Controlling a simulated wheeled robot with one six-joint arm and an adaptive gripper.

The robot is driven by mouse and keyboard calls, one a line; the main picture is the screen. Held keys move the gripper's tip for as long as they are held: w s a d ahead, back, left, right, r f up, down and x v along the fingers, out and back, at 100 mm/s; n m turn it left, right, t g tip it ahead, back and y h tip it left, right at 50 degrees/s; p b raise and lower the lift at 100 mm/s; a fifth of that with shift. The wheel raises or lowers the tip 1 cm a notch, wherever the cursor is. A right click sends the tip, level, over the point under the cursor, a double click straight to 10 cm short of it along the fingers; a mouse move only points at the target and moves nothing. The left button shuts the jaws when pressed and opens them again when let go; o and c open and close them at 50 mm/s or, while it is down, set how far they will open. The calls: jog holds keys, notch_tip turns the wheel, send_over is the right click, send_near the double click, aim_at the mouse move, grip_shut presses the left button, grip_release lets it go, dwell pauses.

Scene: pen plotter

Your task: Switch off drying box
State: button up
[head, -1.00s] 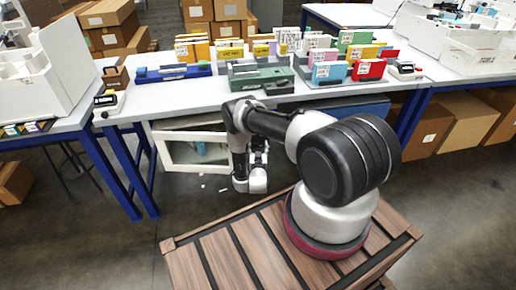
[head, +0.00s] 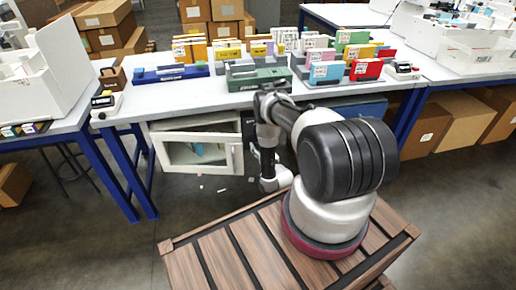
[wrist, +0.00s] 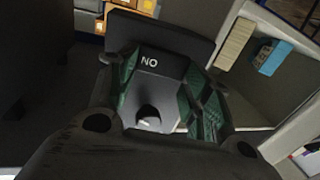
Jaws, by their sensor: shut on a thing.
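The white box with a clear front (head: 160,157), which looks like the drying box, stands under the table in the head view. My gripper (head: 257,160) is beside its right end, partly hidden by my arm. In the wrist view my gripper (wrist: 165,100) has its green-padded fingers shut on a dark grey switch-like part (wrist: 165,62). White lettering on that part reads "NO" in this view, which could be "ON" upside down. The part's far side and its mounting are hard to make out.
The table (head: 130,105) above carries colored card holders and a green device (head: 258,80). A blue leg (head: 108,165) stands left of the box. Small white scraps (head: 222,190) lie on the floor. Cardboard boxes (head: 465,120) sit under the right table.

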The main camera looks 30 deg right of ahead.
jog(key=o, duration=1)
jog(key=shift+s, duration=0.1)
jog(key=s, duration=1.1)
jog(key=shift+s+a, duration=0.35)
jog(key=shift+s, duration=0.05)
